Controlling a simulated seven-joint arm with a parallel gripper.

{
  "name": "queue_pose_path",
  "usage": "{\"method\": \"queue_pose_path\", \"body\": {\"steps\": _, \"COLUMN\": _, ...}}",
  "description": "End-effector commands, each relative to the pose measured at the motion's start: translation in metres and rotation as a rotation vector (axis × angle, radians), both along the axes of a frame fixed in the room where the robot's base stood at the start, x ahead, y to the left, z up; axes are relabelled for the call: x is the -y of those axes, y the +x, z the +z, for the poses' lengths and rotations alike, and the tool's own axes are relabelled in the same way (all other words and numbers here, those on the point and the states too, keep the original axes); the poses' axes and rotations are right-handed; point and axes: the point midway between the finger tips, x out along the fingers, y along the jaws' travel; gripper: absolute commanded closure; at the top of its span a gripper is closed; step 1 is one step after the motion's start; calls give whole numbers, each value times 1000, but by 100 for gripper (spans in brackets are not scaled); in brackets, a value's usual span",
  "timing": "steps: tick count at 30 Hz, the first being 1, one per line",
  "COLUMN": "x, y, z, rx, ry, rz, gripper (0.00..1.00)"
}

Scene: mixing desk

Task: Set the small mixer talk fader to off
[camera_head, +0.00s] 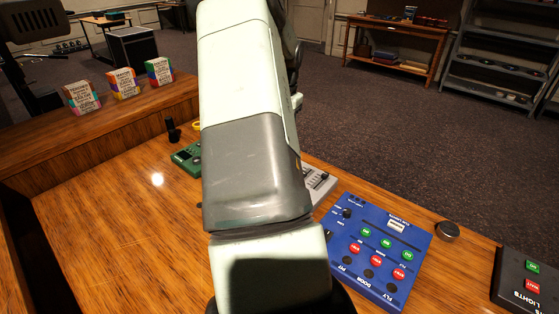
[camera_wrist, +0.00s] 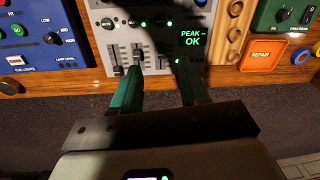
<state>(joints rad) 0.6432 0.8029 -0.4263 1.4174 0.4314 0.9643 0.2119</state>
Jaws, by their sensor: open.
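The small mixer (camera_wrist: 148,22) is a pale panel with several vertical faders, small green lights and a "PEAK – OK" display on its right. In the head view only a corner of the mixer (camera_head: 318,181) shows beside my arm. The faders (camera_wrist: 137,58) stand at the mixer's near edge, and their labels are too small to read, so I cannot tell which is talk. My gripper (camera_wrist: 159,68) is open and empty, its two green fingers spread below the fader row. The left finger overlaps the faders in view; contact cannot be judged. A dark shadow crosses the mixer.
The blue cue-light panel (camera_head: 380,245) with red and green buttons stands beside the mixer. An orange repair button (camera_wrist: 262,57), a wooden ridged piece (camera_wrist: 232,35) and a green box (camera_wrist: 300,18) lie on its other side. The wooden desk (camera_head: 110,225) is clear at left.

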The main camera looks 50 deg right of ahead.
Motion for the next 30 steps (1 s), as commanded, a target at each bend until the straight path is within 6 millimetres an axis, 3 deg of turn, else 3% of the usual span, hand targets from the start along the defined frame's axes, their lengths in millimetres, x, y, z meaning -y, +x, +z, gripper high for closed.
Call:
{"method": "queue_pose_path", "body": {"steps": 1, "x": 20, "y": -13, "z": -22, "rx": -23, "ry": 4, "rz": -49, "gripper": 55}}
{"method": "queue_pose_path", "body": {"steps": 3, "x": 39, "y": -26, "z": -44, "rx": -41, "ry": 9, "rz": -100, "gripper": 55}}
{"method": "queue_pose_path", "body": {"steps": 8, "x": 61, "y": -43, "z": -71, "rx": -63, "ry": 15, "rz": -162, "gripper": 55}}
{"method": "queue_pose_path", "body": {"steps": 14, "x": 64, "y": -46, "z": -90, "rx": -67, "ry": 16, "rz": -172, "gripper": 55}}
{"method": "queue_pose_path", "body": {"steps": 24, "x": 63, "y": -46, "z": -153, "rx": -68, "ry": 17, "rz": -171, "gripper": 55}}
{"method": "queue_pose_path", "body": {"steps": 30, "x": 63, "y": -45, "z": -176, "rx": -67, "ry": 16, "rz": -169, "gripper": 55}}
